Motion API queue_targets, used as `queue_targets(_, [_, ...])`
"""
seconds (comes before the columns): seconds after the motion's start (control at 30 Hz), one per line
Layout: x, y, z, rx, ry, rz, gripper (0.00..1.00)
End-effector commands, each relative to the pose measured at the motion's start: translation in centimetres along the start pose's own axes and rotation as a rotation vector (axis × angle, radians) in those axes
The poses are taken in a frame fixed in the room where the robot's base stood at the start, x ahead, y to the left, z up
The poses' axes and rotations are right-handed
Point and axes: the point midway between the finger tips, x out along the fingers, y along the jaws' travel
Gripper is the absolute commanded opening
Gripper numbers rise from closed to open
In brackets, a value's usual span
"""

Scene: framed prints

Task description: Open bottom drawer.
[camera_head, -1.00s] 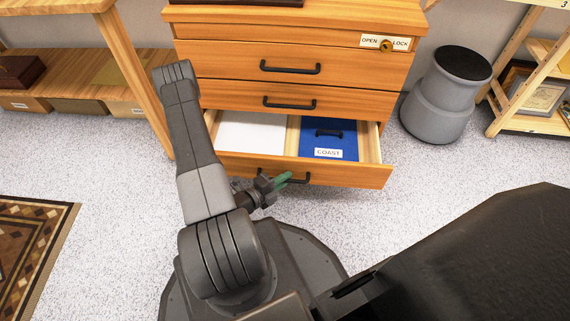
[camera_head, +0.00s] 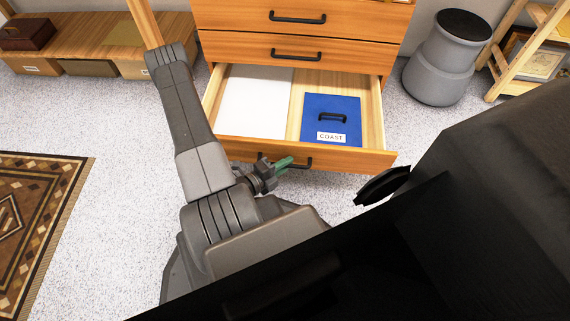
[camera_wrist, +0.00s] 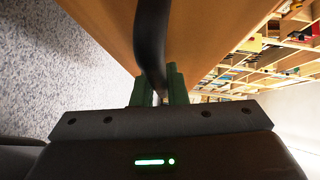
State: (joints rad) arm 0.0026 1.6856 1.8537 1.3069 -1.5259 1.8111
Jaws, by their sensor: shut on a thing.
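The bottom drawer (camera_head: 330,155) of the wooden chest is pulled out, with its inside showing. Its black bar handle (camera_head: 303,163) is on the front panel, partly behind my gripper. My gripper (camera_head: 284,162) has green fingertips and is at the left part of that handle. In the wrist view, my gripper (camera_wrist: 160,90) is shut with the dark curved handle (camera_wrist: 151,40) between its green fingers, close to the wooden drawer front (camera_wrist: 205,30). Inside the drawer lie a white panel (camera_head: 253,100) on the left and a blue case (camera_head: 331,112) labelled COAST on the right.
Closed drawers (camera_head: 300,47) are above the open one. A grey round stool (camera_head: 437,60) and a wooden shelf rack (camera_head: 520,45) stand to the right. A low wooden bench (camera_head: 90,50) is at the left, and a patterned rug (camera_head: 40,215) lies front left. Speckled floor between is clear.

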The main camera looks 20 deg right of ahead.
Motion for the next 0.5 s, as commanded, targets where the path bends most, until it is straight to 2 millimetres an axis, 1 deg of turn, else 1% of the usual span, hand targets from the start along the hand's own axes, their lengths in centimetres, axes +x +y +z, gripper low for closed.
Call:
queue_targets(0.23, [0.00, 0.02, 0.11, 0.002, -0.002, 0.000, 0.00])
queue_targets(0.27, [0.00, 0.02, 0.11, 0.002, -0.002, 0.000, 0.18])
queue_targets(0.3, [0.00, 0.01, 0.10, 0.002, -0.002, 0.000, 0.22])
queue_targets(0.5, [0.00, 0.01, 0.06, 0.001, -0.001, 0.000, 0.22])
